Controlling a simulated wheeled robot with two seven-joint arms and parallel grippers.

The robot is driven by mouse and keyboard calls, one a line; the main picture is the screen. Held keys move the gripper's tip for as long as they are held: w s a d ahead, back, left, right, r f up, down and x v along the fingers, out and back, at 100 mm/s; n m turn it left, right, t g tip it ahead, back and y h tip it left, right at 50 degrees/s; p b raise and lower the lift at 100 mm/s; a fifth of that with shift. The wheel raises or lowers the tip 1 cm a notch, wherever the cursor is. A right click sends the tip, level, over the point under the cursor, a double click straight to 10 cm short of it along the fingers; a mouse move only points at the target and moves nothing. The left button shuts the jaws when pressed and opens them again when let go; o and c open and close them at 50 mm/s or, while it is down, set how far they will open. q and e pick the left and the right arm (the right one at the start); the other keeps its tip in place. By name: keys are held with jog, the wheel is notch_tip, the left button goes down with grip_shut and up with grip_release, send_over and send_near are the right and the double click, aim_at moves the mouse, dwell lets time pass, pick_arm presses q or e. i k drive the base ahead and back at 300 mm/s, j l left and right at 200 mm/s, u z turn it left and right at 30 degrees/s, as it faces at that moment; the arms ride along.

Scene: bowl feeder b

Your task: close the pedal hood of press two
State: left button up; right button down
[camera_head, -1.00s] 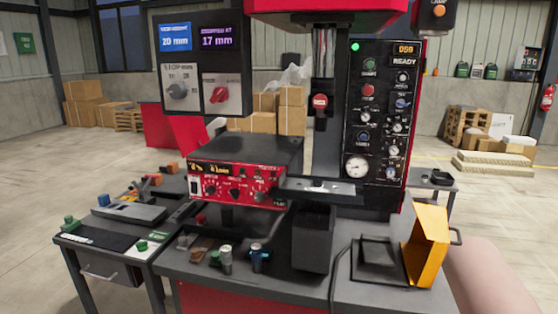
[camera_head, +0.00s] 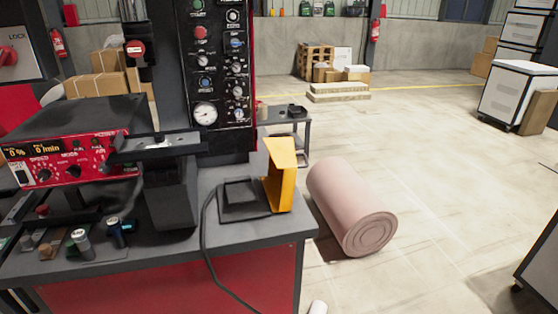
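The yellow pedal hood (camera_head: 280,175) stands upright on its edge at the right end of the press bench, swung open. The dark pedal base (camera_head: 243,199) lies flat just left of it, uncovered, with a black cable running off the bench front. The press (camera_head: 215,80) rises behind, with a black panel of knobs and a gauge. Neither of my grippers can be made out; a small pale rounded piece shows at the bottom edge, and I cannot tell what it is.
A pink rolled mat (camera_head: 352,208) lies on the floor right of the bench. A small grey side table (camera_head: 285,117) stands behind the bench. A red control box (camera_head: 68,155) sits at the left. White cabinets (camera_head: 518,95) stand far right. Open floor lies between.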

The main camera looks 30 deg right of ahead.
aim_at(279, 184)
jog(key=l+z, duration=0.15)
jog(key=l, duration=0.3)
jog(key=i+l+z, duration=0.1)
jog(key=l, duration=0.35)
jog(key=i+l+z, duration=0.15)
jog(key=l, duration=0.3)
